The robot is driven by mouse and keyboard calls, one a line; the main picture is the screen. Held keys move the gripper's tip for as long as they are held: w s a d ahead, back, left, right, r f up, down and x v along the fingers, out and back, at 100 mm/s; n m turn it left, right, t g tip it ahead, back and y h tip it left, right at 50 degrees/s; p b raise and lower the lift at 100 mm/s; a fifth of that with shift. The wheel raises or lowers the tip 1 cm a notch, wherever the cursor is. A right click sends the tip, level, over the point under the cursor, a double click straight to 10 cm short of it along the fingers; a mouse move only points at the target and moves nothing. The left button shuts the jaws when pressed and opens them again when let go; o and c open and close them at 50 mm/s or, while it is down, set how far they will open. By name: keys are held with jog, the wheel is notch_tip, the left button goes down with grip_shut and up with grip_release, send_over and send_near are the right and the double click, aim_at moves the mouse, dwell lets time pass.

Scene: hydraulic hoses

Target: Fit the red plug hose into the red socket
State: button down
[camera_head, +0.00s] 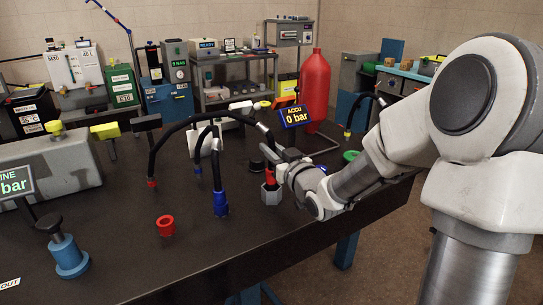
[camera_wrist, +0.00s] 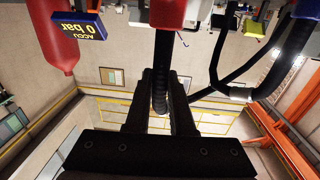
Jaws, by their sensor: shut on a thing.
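My gripper (camera_head: 284,158) is at the right part of the dark bench, shut on the black hose (camera_wrist: 160,92) just behind its red plug. The fingers are on both sides of the hose in the wrist view. The red plug (camera_head: 270,186) has a grey hexagonal part and points down at the bench. It also shows at the top edge of the wrist view (camera_wrist: 166,12). I cannot tell whether it touches the bench. The hose arcs left to a red fixed end (camera_head: 152,183). The red socket (camera_head: 165,225), an open ring, is on the bench to the left, apart from the plug.
A blue plug (camera_head: 220,204) with its own hose stands between the red plug and the red socket. A blue knob fitting (camera_head: 70,257) is at front left. The ACCU display (camera_head: 296,116) and red cylinder (camera_head: 314,88) stand behind. The bench front is mostly clear.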

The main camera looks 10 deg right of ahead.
jog(key=s+d+r+p, duration=0.4)
jog(key=d+r, duration=0.4)
jog(key=d, duration=0.3)
jog(key=shift+s+r, duration=0.15)
jog(key=shift+r, duration=0.1)
jog(key=shift+a+p, duration=0.1)
jog(key=shift+p, duration=0.25)
